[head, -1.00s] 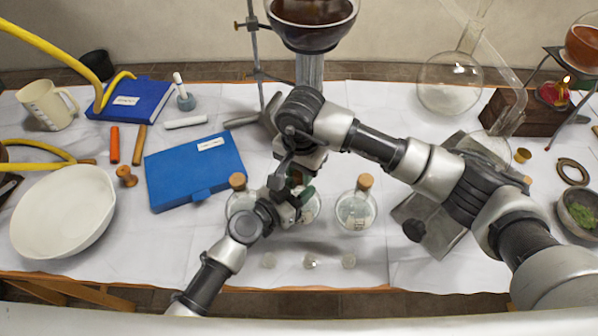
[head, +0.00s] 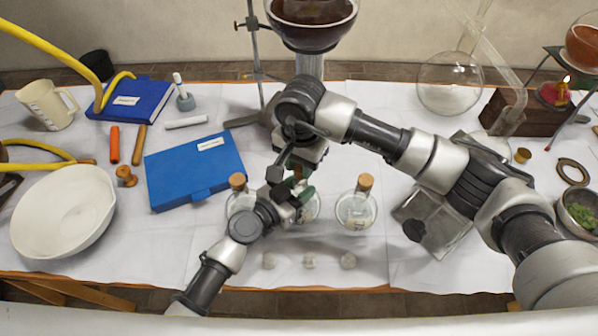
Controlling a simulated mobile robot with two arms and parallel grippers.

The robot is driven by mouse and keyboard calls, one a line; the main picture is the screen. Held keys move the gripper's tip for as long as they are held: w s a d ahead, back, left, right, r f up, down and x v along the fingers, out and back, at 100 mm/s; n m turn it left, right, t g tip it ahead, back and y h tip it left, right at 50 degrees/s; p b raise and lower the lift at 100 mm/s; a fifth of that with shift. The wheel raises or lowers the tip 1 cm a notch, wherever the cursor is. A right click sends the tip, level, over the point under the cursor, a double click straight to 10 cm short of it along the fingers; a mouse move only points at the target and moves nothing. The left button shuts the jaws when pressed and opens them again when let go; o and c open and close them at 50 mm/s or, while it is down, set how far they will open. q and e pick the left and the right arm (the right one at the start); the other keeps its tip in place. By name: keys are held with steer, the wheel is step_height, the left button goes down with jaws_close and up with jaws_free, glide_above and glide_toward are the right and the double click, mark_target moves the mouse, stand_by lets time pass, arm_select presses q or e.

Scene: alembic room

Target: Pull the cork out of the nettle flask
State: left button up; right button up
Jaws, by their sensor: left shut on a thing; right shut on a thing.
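Three small round glass flasks stand in a row on the white cloth. The left flask (head: 233,203) and the right flask (head: 356,211) have corks in their necks. The middle flask (head: 311,208) is largely hidden by my grippers; I cannot read any flask's label. My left gripper (head: 296,200) is shut on the middle flask, from the left and front. My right gripper (head: 298,172) comes down from above and is shut at the top of the middle flask. What it grips, apparently the cork, is mostly hidden, and I cannot tell whether it is clear of the neck.
A blue case (head: 195,172) lies left of the flasks, with a white bowl (head: 62,212) farther left. Behind them, a stand holds a dark bowl (head: 312,25). A glass box (head: 435,222) is under my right arm.

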arm_select(q)
steer(key=shift+s+f, duration=0.25)
steer(key=shift+f, duration=0.35)
arm_select(e)
steer(key=shift+r, duration=1.15)
arm_select(q)
steer(key=o, duration=0.8)
steer(key=shift+c, duration=0.2)
steer(key=shift+o, duration=0.8)
steer(key=shift+w+a, duration=0.1)
steer(key=shift+r, duration=0.2)
